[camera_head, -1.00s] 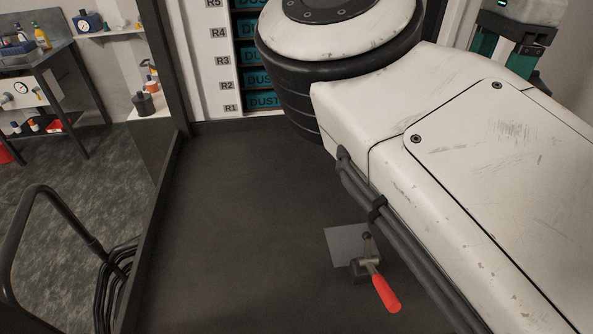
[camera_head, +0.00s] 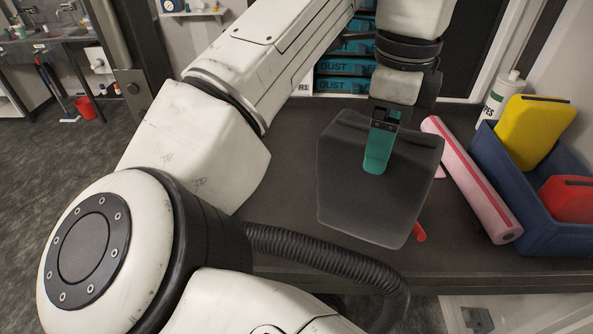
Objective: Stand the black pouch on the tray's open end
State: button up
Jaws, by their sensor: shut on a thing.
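The black pouch (camera_head: 365,205) hangs from my gripper (camera_head: 378,155), broad face toward the camera and slightly tilted. One teal finger lies over its upper front face; the other finger is hidden behind it. The gripper is shut on the pouch, which appears held above the dark bench, though its exact height is unclear. The blue tray (camera_head: 557,240) stands to the right of the pouch, apart from it. A yellow pouch (camera_head: 533,132) and a red pouch (camera_head: 570,199) stand in the tray.
A pink roll (camera_head: 470,180) lies between the black pouch and the tray. A white wipes bottle (camera_head: 494,103) stands behind the tray. A red clamp handle (camera_head: 420,233) shows partly behind the black pouch. The bench's front edge runs below.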

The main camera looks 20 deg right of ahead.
jog(key=shift+a, duration=0.2)
jog(key=shift+w+f, duration=0.2)
jog(key=shift+w, duration=0.1)
jog(key=w+a+f+b, duration=0.1)
jog(key=w+f+b, duration=0.6)
jog(key=w+f, duration=0.5)
jog(key=shift+w+a+f, duration=0.2)
jog(key=shift+w+f, duration=0.05)
jog(key=shift+w, duration=0.3)
